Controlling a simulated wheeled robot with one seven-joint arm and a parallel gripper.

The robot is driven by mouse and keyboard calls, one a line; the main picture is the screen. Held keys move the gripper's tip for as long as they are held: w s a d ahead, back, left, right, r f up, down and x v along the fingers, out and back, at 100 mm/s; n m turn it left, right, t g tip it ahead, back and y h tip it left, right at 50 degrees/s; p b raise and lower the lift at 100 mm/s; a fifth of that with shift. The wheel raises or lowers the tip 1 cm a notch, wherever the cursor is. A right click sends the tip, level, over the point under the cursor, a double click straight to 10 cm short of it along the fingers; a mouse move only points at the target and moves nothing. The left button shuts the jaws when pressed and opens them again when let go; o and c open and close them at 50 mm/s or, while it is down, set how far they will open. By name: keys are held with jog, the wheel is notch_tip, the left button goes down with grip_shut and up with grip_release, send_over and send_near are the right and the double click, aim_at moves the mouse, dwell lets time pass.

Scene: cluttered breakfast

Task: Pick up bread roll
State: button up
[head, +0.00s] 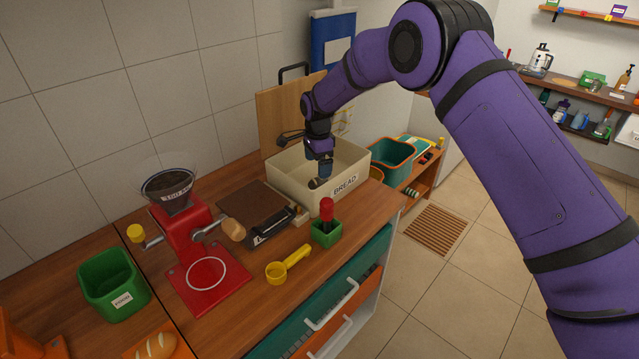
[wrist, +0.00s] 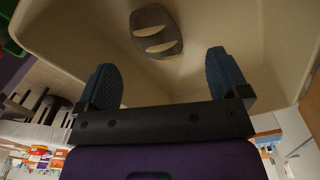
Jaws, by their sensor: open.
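A dark oval bread roll (wrist: 150,42) with two pale slashes lies on the floor of the cream bin labelled BREAD (head: 345,184). In the head view a small dark part of it (head: 314,184) shows under my gripper (head: 321,172). My gripper points down into the bin. In the wrist view its two blue fingers stand apart with nothing between them (wrist: 162,72), and the roll lies just beyond the fingertips, apart from them. Lighter rolls are outside the bin: one (head: 233,230) by the red grinder and one (head: 156,345) at the front left.
The bin walls (wrist: 285,50) surround my gripper closely. A wooden board (head: 280,112) stands behind the bin. A green holder with a red-handled tool (head: 326,222), a yellow scoop (head: 288,265) and a red grinder (head: 184,225) stand in front and to the left.

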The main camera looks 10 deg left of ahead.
aim_at(320, 183)
jog(key=f, duration=0.5)
jog(key=shift+d+f, duration=0.25)
jog(key=shift+f, duration=0.05)
jog(key=c, duration=1.1)
